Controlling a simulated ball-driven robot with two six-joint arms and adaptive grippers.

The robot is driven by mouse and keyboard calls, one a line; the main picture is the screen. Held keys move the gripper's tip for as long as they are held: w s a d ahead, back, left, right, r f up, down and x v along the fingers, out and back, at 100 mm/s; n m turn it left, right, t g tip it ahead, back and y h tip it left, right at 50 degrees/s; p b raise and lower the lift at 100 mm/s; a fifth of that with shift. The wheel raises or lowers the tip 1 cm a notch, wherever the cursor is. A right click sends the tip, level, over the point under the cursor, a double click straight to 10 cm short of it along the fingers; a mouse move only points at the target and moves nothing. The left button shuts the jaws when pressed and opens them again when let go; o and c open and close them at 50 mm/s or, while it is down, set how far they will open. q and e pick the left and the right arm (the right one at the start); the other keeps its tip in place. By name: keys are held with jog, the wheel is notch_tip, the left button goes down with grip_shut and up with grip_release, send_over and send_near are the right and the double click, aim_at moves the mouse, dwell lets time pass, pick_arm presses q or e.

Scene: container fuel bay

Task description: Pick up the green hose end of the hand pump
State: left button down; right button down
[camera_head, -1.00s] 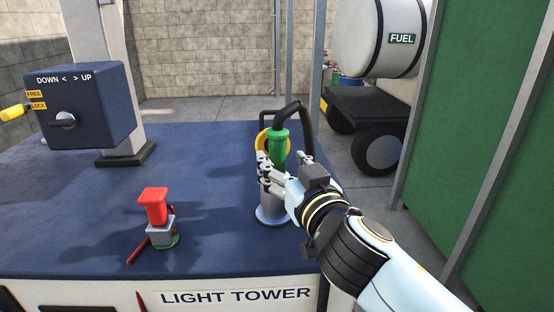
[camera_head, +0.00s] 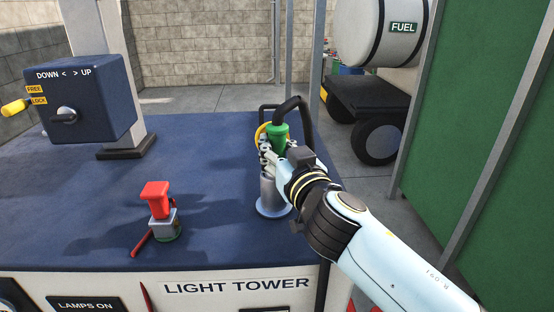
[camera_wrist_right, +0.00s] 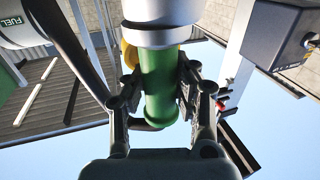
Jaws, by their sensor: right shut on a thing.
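The green hose end (camera_head: 279,132) stands upright at the top of a grey cylindrical holder (camera_head: 269,193) on the blue deck. A black hose (camera_head: 291,101) arches from its top. My right gripper (camera_head: 272,147) is around the green part, just above the grey cylinder, and hides much of it. In the right wrist view, upside down, the fingers (camera_wrist_right: 158,88) are shut on the green hose end (camera_wrist_right: 158,72) from both sides, and the pale cylinder (camera_wrist_right: 158,34) adjoins it. My left gripper is in neither view.
A small device with a red handle (camera_head: 156,198) stands on the deck (camera_head: 100,205) to the left. A dark blue control box (camera_head: 80,98) is farther back. A yellow ring (camera_head: 262,132) and black rail are just behind the hose. A green wall (camera_head: 490,110) stands right.

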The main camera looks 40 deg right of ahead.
aim_at(278, 125)
jog(key=shift+w+a+f, duration=0.1)
jog(key=shift+w, duration=0.05)
dwell(0.4)
jog(key=shift+f, duration=0.1)
jog(key=shift+r+p, duration=0.3)
jog(key=shift+r, duration=0.1)
jog(key=r+p, duration=0.1)
jog(key=r, duration=0.1)
jog(key=r+p, duration=0.1)
jog(key=r, duration=0.2)
jog(key=r+p, duration=0.1)
jog(key=r, duration=0.2)
jog(key=shift+s+r, duration=0.25)
jog(key=shift+w+r+p, duration=0.1)
jog(key=shift+r+p, duration=0.2)
jog(key=shift+r, duration=0.3)
